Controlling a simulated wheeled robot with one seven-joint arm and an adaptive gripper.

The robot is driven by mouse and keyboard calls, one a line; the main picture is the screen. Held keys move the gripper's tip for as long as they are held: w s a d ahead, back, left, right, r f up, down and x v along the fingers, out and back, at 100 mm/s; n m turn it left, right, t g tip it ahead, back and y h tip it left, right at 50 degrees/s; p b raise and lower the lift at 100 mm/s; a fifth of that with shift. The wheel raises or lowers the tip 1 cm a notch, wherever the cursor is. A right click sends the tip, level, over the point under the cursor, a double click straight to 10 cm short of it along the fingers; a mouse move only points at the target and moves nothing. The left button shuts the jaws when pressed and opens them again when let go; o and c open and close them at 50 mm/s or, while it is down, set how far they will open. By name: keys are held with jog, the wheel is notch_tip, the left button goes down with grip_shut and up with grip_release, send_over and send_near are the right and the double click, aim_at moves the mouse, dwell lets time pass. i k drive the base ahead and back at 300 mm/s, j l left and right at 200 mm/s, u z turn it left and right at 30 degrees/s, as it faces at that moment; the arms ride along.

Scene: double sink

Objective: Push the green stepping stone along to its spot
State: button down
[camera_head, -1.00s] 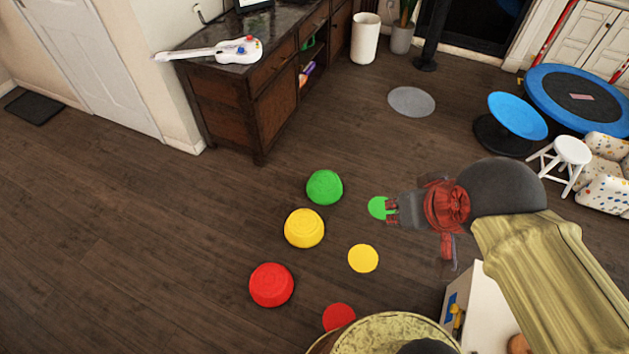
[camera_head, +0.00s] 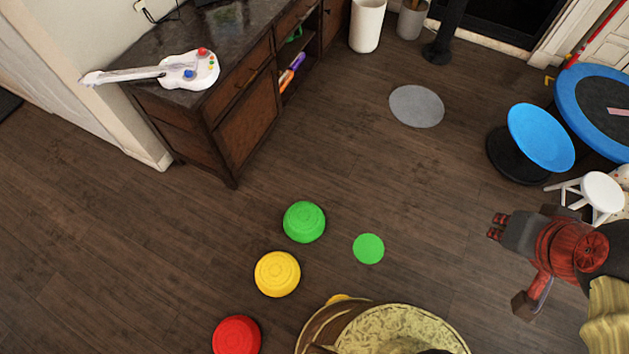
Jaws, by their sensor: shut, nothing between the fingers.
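The green stepping stone (camera_head: 304,222) is a domed round block on the wood floor. A flat green spot (camera_head: 368,249) lies on the floor to its right and slightly lower in the picture, with bare floor between them. My gripper (camera_head: 494,227) is shut and empty. It is right of the green spot, well apart from the stone, its fingers pointing left.
A yellow stone (camera_head: 278,274) and a red stone (camera_head: 237,336) lie below the green one. A wooden cabinet (camera_head: 250,118) stands behind. A grey disc (camera_head: 416,106), blue round table (camera_head: 541,138) and white stool (camera_head: 596,193) are farther right. Floor at left is clear.

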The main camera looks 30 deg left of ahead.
aim_at(304, 221)
jog(key=i+u, duration=0.2)
jog(key=i, duration=0.3)
jog(key=i+l+u, duration=0.2)
jog(key=i, duration=0.25)
jog(key=i+l+u, duration=0.2)
jog(key=i, duration=0.25)
jog(key=i+u, duration=0.2)
jog(key=u, duration=0.25)
jog(key=i+u, duration=0.2)
jog(key=u, duration=0.25)
jog(key=i+l+u, duration=0.15)
jog(key=u, duration=0.3)
jog(key=i+l+u, duration=0.15)
jog(key=u, duration=0.25)
jog(key=i+l+u, duration=0.1)
jog(key=l+u, duration=0.15)
jog(key=u, duration=0.2)
jog(key=i+l+u, duration=0.2)
jog(key=u, duration=0.2)
jog(key=i+l+u, duration=0.2)
jog(key=l+u, duration=0.25)
